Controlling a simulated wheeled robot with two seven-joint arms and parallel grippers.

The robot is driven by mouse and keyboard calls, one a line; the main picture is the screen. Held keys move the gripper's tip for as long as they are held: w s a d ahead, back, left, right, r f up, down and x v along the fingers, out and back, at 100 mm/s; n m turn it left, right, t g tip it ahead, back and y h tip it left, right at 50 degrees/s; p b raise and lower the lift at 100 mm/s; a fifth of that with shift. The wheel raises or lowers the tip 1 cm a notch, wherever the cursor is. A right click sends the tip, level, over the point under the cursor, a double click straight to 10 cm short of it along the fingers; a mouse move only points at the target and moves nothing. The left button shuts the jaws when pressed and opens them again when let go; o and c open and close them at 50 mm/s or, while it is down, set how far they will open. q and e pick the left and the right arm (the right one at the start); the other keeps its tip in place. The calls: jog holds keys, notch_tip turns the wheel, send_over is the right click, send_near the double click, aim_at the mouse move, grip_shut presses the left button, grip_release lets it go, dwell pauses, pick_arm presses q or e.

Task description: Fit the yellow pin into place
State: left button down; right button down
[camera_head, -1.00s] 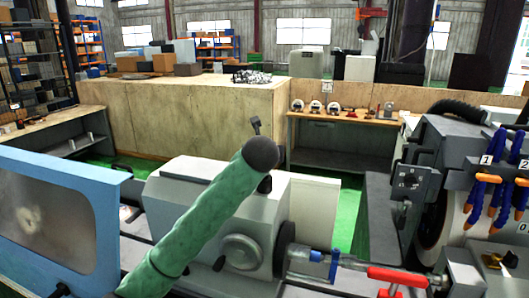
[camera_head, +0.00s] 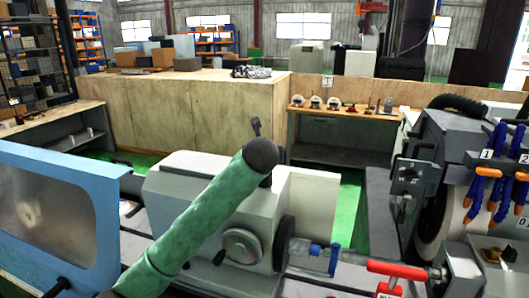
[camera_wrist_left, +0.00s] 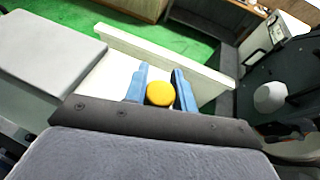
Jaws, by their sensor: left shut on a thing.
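The yellow pin (camera_wrist_left: 160,94) shows in the left wrist view as a round yellow end between two blue fingers. My left gripper (camera_wrist_left: 159,86) is shut on it, with a white panel (camera_wrist_left: 205,78) beyond. The pin's far end and any seat for it are hidden. In the head view, blue parts that look like my left gripper's fingers (camera_head: 325,257) are just right of the dark round disc (camera_head: 285,243) on the grey machine unit (camera_head: 195,190). The pin cannot be made out there. My right gripper is not in view.
A red clamp handle (camera_head: 397,274) is to the right of the blue fingers. The grinding wheel housing with blue and orange hoses (camera_head: 482,175) stands at far right. A blue-framed guard (camera_head: 108,225) is at left. Green floor (camera_head: 350,205) shows behind the white panel.

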pick_arm(q)
jog(key=shift+f, duration=0.55)
jog(key=c, duration=1.1)
grip_release()
jog(key=shift+o, duration=0.2)
jog(key=shift+s+r, duration=0.25)
jog(key=shift+s, duration=0.15)
jog(key=v, duration=0.6)
jog(key=shift+s+p, duration=0.35)
jog(key=shift+s, duration=0.05)
jog(key=shift+r, duration=0.1)
